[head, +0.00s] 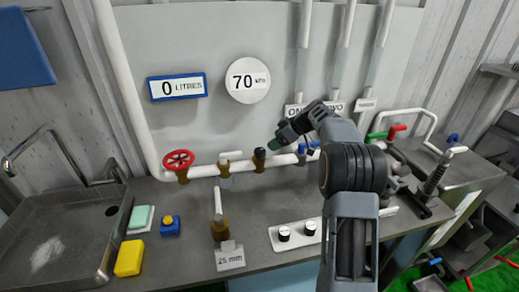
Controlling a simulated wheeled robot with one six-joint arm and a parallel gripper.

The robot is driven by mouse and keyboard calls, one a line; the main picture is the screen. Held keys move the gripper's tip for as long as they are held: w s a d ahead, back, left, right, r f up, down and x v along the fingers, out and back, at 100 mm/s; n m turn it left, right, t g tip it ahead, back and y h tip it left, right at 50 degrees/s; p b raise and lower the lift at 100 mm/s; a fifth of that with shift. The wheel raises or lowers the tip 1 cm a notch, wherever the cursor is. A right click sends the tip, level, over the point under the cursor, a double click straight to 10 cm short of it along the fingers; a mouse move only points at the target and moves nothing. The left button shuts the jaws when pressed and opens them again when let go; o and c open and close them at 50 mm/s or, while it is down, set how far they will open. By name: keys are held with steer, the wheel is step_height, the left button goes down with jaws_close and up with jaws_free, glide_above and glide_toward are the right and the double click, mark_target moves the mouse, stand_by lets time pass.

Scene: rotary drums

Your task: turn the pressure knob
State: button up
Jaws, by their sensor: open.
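A black knob (259,154) on a brass fitting stands upright on the white horizontal pipe, in the middle of the head view. No label on it is readable, so I cannot be sure it is the pressure knob.
A brass tap (219,222) rises behind a "25 mm" sign (230,257). A yellow block (129,258) and sink (62,240) are at left. The counter's front middle is mostly clear.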

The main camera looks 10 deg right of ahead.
mark_target(261, 150)
steer(key=p+x, duration=0.2)
steer(key=x, duration=0.7)
steer(key=shift+w+a+f, duration=0.15)
steer(key=shift+a+f, duration=0.05)
steer(key=shift+a, duration=0.05)
steer(key=c, duration=0.9)
steer(key=shift+f+b, duration=0.15)
steer(key=shift+b, duration=0.25)
